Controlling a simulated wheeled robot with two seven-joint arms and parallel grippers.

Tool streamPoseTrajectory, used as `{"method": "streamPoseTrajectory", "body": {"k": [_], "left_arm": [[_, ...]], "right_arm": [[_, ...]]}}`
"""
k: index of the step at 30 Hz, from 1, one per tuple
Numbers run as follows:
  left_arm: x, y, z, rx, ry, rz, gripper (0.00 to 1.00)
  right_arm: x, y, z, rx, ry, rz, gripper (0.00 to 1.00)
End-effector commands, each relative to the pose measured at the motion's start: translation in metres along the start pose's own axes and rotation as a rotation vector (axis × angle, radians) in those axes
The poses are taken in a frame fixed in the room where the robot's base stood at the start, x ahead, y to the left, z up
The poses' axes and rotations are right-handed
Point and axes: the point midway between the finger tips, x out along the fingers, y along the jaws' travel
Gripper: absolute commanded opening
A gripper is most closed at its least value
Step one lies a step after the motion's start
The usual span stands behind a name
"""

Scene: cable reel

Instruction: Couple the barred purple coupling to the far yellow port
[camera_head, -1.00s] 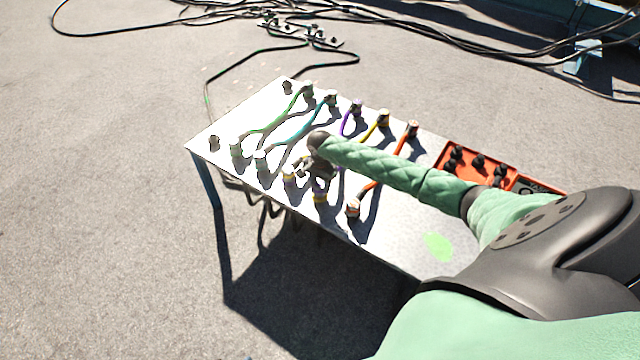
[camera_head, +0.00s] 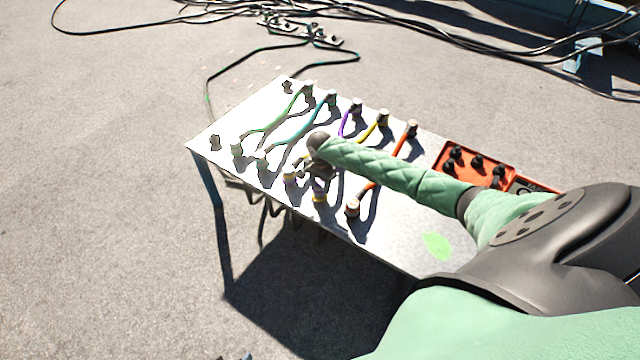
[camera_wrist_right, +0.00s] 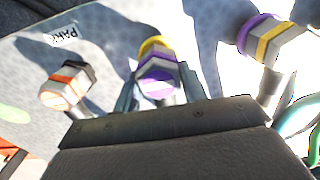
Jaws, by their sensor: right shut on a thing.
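My right gripper (camera_head: 320,178) is over the near row of the white table; in the right wrist view its fingers (camera_wrist_right: 158,92) are shut on the purple coupling (camera_wrist_right: 159,80), whose purple end face shows a pale bar. A yellow ring, taken as the yellow port (camera_wrist_right: 155,44), sits right behind the coupling and in line with it. I cannot tell whether they are fully seated together. Beside it, a coupling with a yellow band (camera_wrist_right: 268,42) sits at a purple ring. My left gripper is not in view.
An orange-banded coupling (camera_wrist_right: 67,87) stands close on the other side. The far row holds several coloured cable ends, including a yellow one (camera_head: 383,117). An orange tray (camera_head: 470,162) with black knobs lies to the right. A green patch (camera_head: 437,246) marks bare tabletop.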

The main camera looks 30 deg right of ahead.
Motion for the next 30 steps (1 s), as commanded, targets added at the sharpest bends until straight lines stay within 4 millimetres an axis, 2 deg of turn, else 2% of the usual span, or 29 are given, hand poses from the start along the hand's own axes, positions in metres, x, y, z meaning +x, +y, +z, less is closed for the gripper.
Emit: {"method": "streamPoseTrajectory", "body": {"k": [10,11,14,15,24,30], "left_arm": [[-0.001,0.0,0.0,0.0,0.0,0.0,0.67],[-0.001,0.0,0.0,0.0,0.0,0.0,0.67],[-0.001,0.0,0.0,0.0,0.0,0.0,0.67],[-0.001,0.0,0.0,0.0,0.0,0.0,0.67],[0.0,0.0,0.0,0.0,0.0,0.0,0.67],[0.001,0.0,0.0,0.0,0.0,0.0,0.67]], "right_arm": [[0.005,0.0,0.0,0.001,0.0,-0.001,0.1],[0.005,0.0,-0.001,0.001,0.0,-0.001,0.44],[0.005,0.0,0.0,0.001,0.0,-0.001,0.63],[0.005,0.0,0.0,0.001,0.0,-0.001,0.67],[0.004,0.0,0.0,0.0,0.0,0.0,0.67],[-0.017,-0.001,0.0,0.0,0.0,-0.002,0.67]]}}
